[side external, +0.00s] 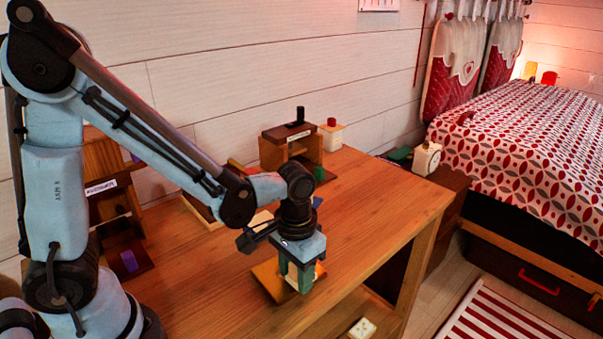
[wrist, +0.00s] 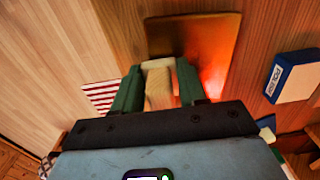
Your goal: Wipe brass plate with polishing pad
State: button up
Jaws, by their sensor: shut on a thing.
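My gripper (side external: 301,279) points down over the wooden table (side external: 370,215) near its front edge. In the wrist view its two green fingers (wrist: 160,88) are shut on a pale, cream-topped block, which looks like the polishing pad (wrist: 158,75). The shiny brass plate (wrist: 205,35) lies beyond the fingertips in the wrist view and reflects an orange glow. In the side view the plate (side external: 268,279) shows partly under my gripper, which hides the rest. The pad is at the plate's near part; I cannot tell whether it touches the plate.
A blue and white labelled box (wrist: 292,76) lies right of the plate in the wrist view. A wooden stand (side external: 290,146) and a white box with a red knob (side external: 332,134) stand at the table's back. The table's right part is clear.

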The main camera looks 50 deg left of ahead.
aim_at(274, 261)
jog(key=shift+a+f, duration=0.1)
jog(key=shift+a, duration=0.6)
jog(key=shift+w+a, duration=0.1)
jog(key=shift+a, duration=1.05)
jog(key=shift+w+a+f, duration=0.1)
jog(key=shift+a+f, duration=0.05)
jog(key=shift+a, duration=0.6)
jog(key=shift+a+r, duration=0.3)
jog(key=shift+a, duration=0.45)
jog(key=shift+a+f, duration=0.1)
jog(key=shift+a, duration=0.3)
notch_tip(274, 261, up, 8)
jog(key=shift+d+f, duration=0.1)
